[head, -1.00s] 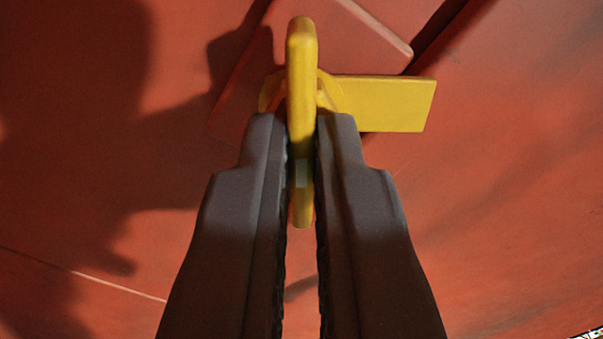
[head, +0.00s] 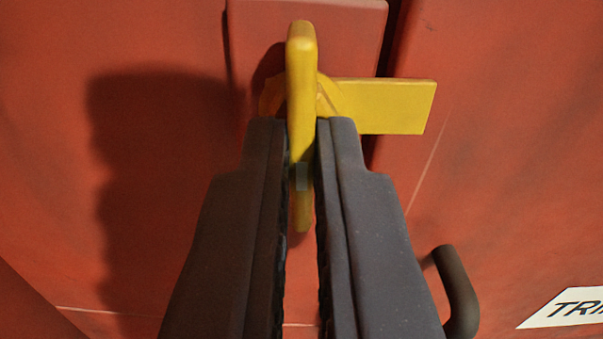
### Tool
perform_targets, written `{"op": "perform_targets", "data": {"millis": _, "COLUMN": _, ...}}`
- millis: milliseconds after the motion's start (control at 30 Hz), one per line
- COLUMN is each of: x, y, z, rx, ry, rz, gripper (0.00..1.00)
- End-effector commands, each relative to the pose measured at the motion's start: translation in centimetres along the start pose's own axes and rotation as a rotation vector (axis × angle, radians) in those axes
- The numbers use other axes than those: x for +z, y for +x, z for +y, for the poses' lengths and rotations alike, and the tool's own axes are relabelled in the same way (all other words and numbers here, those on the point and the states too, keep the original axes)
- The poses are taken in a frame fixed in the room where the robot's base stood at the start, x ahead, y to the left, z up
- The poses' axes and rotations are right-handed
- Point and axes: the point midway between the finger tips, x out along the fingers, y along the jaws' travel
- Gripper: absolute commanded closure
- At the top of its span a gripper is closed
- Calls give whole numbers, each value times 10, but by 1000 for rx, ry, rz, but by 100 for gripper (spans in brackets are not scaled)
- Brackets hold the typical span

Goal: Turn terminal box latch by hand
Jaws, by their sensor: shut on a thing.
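The yellow terminal box latch (head: 385,106) is in the upper middle of the head view. Its upright grip (head: 301,75) stands out toward me, and its flat tongue points right, across the dark seam beside a red raised plate. My gripper (head: 301,155) comes up from the bottom of the view, with one dark finger on each side of the grip. It is shut on the grip, whose lower end shows between the fingers. The latch's pivot is partly hidden behind the grip and fingertips.
Red panels (head: 520,140) fill the background, with the raised plate (head: 345,30) behind the latch. A dark curved handle (head: 458,290) stands out at the lower right, near my right finger. A white label (head: 568,308) with partly cut-off lettering lies beyond it.

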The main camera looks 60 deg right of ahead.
Motion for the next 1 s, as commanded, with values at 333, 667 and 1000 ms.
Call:
{"op": "perform_targets", "data": {"millis": 333, "x": 1, "y": -1, "z": -1, "rx": -2, "ry": 76, "rz": -3, "gripper": 100}}
{"op": "perform_targets", "data": {"millis": 667, "x": 1, "y": -1, "z": -1, "rx": -2, "ry": 79, "rz": -3, "gripper": 100}}
{"op": "perform_targets", "data": {"millis": 1000, "x": 0, "y": -1, "z": 0, "rx": -1, "ry": 79, "rz": -2, "gripper": 72}}
